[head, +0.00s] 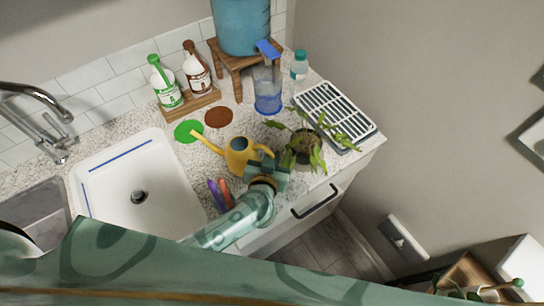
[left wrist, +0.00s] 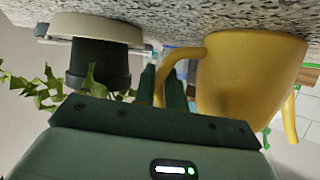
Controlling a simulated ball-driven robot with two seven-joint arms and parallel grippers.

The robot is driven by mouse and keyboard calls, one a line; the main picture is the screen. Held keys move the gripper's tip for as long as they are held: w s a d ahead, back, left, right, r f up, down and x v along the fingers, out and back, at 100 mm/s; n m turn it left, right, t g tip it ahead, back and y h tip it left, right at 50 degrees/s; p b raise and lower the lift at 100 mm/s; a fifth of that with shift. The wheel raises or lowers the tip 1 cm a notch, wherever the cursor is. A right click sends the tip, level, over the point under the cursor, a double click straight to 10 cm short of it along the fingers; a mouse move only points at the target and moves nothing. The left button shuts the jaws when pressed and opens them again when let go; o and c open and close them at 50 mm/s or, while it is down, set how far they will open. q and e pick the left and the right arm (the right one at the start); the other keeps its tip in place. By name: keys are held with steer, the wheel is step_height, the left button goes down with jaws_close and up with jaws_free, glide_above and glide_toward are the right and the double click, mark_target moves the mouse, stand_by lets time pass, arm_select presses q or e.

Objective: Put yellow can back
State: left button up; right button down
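The yellow watering can (head: 238,153) stands on the speckled counter right of the sink, its spout pointing up-left toward a green round mat (head: 188,131). In the left wrist view, the can's body (left wrist: 250,75) is on the right and its curved handle reaches left. My left gripper (head: 264,172) is at the handle side of the can. Its two dark green fingers (left wrist: 162,90) are close together with the handle between them and look shut on it. The can's base appears to be at the counter. My right gripper is not in view.
A potted plant (head: 303,147) stands just right of my left gripper. Purple and orange-red tool handles (head: 219,194) lie near the front edge. A brown round mat (head: 219,117), a blue-based pitcher (head: 268,100) and a drying rack (head: 338,115) are behind. The white sink (head: 138,165) is left.

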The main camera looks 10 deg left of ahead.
arm_select(q)
steer(key=o, duration=0.4)
steer(key=shift+r, duration=0.2)
steer(key=p+v, duration=0.3)
steer(key=v, duration=0.9)
steer(key=shift+p, duration=0.3)
